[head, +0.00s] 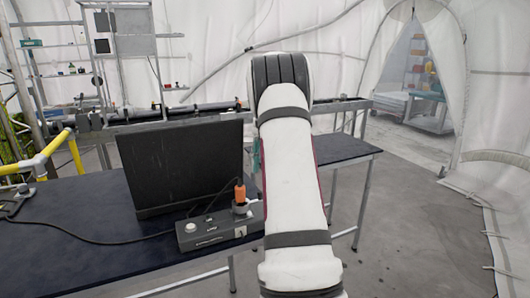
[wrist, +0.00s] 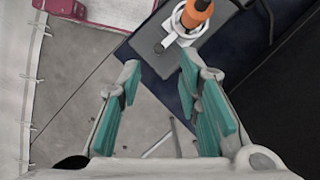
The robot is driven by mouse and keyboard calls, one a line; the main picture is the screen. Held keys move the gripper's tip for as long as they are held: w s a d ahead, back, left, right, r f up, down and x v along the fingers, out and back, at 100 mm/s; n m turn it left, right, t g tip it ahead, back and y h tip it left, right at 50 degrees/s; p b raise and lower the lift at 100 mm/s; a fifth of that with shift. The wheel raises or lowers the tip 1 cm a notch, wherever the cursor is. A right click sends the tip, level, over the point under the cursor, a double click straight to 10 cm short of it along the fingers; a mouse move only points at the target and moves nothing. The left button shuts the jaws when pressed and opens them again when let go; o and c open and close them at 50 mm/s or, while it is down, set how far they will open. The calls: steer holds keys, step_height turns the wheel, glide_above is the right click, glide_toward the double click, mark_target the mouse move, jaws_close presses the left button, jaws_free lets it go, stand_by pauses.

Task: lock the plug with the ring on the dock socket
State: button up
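The plug is orange (head: 239,193) and stands upright in the dock socket at the right end of a dark grey box (head: 205,234) on the table. In the wrist view the orange plug (wrist: 196,12) is at the top, with the light grey ring (wrist: 181,38) around its base. The ring also shows in the head view (head: 240,208). My gripper (wrist: 158,75) is open and empty, its teal-padded fingers apart, short of the plug and ring in the wrist view. Whether the ring is locked cannot be told.
A black panel (head: 182,165) stands on the dark table (head: 90,225) behind the box. A black cable (head: 85,238) runs left from the box. A yellow pipe frame (head: 52,148) is at the left. Grey floor (head: 410,230) at the right is clear.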

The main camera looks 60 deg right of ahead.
steer(key=v, duration=0.4)
steer(key=shift+w+d+r, duration=0.1)
steer(key=shift+d+r, duration=0.1)
steer(key=shift+r, duration=0.1)
stand_by(0.4)
steer(key=w+a+r+n+t+h, duration=0.15)
steer(key=a+r+n, duration=0.3)
steer(key=a, duration=0.85)
steer(key=a+r+n+t+h, duration=0.1)
steer(key=a+r+n+h, duration=0.3)
steer(key=a, duration=1)
steer(key=s+a+f+n+t, duration=0.2)
steer(key=s+a+f+n, duration=0.1)
steer(key=s+a, duration=0.4)
steer(key=s+a+f+n+t+y, duration=0.1)
steer(key=s+a+f+n+t, duration=0.1)
steer(key=s+a, duration=0.5)
steer(key=a+f+n, duration=0.1)
steer(key=a, duration=0.2)
steer(key=shift+s+n, duration=0.3)
steer(key=shift+n, duration=0.05)
